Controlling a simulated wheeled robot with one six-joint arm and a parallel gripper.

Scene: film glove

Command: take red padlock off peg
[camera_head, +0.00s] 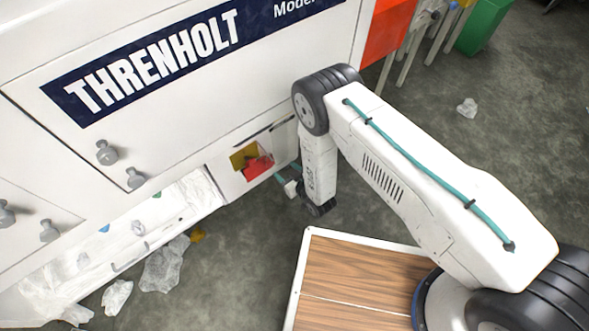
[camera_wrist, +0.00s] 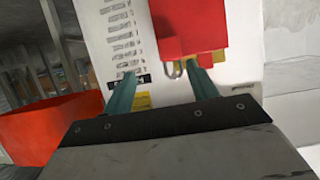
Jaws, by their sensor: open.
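The red padlock (camera_head: 257,167) is at the yellow plate (camera_head: 238,159) on the lower part of the white machine. In the wrist view the padlock (camera_wrist: 195,30) is a large red block at the top centre, with a small metal loop (camera_wrist: 172,69) at its lower edge. The peg cannot be made out clearly. My gripper (camera_head: 286,181) is just right of the padlock. In the wrist view its two teal fingers (camera_wrist: 160,76) are apart, the right one overlapping the padlock's lower edge. Nothing is seen held between them.
The white machine (camera_head: 185,110) has grey knobs (camera_head: 106,153) to the left. Crumpled clear film (camera_head: 165,265) lies on the floor below it. An orange-red panel (camera_head: 388,28) and a green bin (camera_head: 484,26) are at the upper right. A red box (camera_wrist: 50,130) is left in the wrist view.

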